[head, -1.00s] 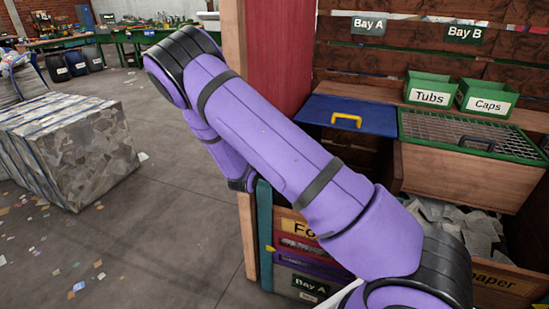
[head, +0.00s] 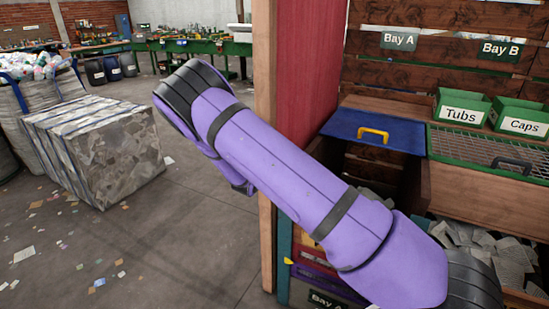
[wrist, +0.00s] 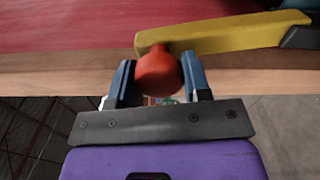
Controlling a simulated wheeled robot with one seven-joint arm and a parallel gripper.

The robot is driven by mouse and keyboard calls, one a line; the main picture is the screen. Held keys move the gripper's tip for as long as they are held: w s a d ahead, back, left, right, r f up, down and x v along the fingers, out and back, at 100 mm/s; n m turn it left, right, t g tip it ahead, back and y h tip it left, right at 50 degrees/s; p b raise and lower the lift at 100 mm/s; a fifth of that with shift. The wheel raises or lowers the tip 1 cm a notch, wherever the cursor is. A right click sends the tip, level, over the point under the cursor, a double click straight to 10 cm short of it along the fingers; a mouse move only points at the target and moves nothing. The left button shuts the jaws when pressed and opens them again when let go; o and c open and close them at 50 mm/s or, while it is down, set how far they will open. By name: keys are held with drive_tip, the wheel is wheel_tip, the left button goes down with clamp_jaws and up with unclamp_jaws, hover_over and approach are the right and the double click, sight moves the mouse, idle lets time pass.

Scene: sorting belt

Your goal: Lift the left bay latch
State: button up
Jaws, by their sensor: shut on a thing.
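In the wrist view, a yellow lever (wrist: 235,33) with a round orange-red knob (wrist: 158,74) lies across a wooden edge, tilted slightly in the picture; I take it for the latch. My gripper (wrist: 157,64) has its two blue fingers on either side of the knob and is shut on it. The lever's right end meets a dark grey piece. In the head view the gripper and latch are hidden. The blue lid (head: 375,126) with a yellow handle (head: 373,136) lies flat below the Bay A sign (head: 398,41).
The Bay B sign (head: 500,49) is to the right, above green Tubs (head: 462,114) and Caps (head: 519,125) boxes. A mesh lid (head: 480,145) is beside the blue lid. A wooden post (head: 267,120) and red panel (head: 308,70) stand left. A paper bale (head: 95,150) sits on the floor.

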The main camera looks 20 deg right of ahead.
idle(0.3)
drive_tip(key=o, duration=1.2)
drive_tip(key=shift+o, duration=0.2)
drive_tip(key=v, duration=1.1)
drive_tip(key=shift+d, duration=0.1)
